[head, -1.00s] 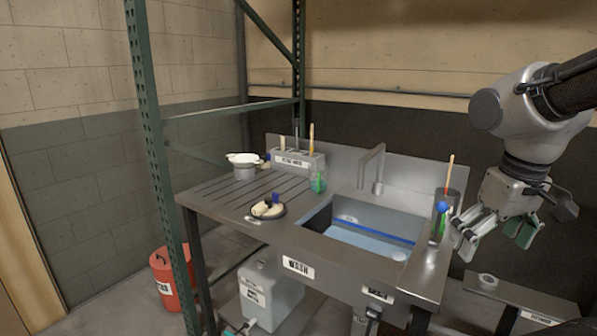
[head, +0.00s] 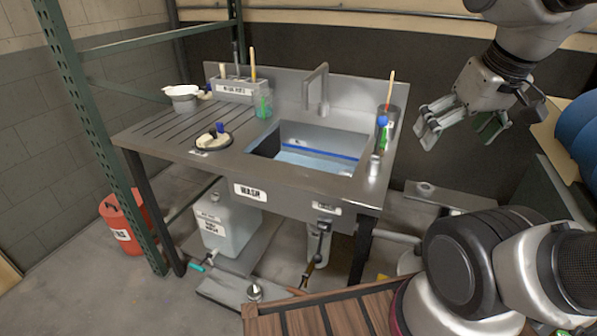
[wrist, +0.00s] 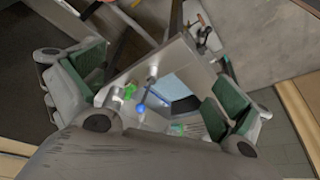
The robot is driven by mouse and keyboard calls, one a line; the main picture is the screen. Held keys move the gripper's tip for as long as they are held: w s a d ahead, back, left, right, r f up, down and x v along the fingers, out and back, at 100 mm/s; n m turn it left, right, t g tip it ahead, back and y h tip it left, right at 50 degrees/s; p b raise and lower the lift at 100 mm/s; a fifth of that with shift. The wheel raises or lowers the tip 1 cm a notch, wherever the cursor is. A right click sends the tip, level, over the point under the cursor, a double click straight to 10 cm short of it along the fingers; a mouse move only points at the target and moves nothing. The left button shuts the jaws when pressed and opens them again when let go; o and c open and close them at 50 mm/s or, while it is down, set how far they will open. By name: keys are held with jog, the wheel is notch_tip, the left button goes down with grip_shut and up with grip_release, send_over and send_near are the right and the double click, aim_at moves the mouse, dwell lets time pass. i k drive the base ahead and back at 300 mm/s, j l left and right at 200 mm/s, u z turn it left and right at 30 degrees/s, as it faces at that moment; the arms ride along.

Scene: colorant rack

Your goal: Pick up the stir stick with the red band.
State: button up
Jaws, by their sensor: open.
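My gripper (head: 462,128) is open and empty, in the air to the right of the cup. In the wrist view the open fingers (wrist: 155,95) frame the station far below, with a blue ball and green items between them; the stick is not clear there.
A labelled holder (head: 232,90) and glass jar (head: 264,106) are at the back.

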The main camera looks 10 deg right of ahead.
aim_at(393, 72)
jog(key=k, duration=0.5)
jog(key=k+z, duration=0.15)
jog(key=z, duration=1.15)
jog(key=j+z, duration=0.1)
jog(key=j, duration=0.5)
jog(key=k+j+z, duration=0.15)
jog(key=j, duration=0.5)
jog(key=k+j+z, duration=0.1)
jog(key=j, duration=0.5)
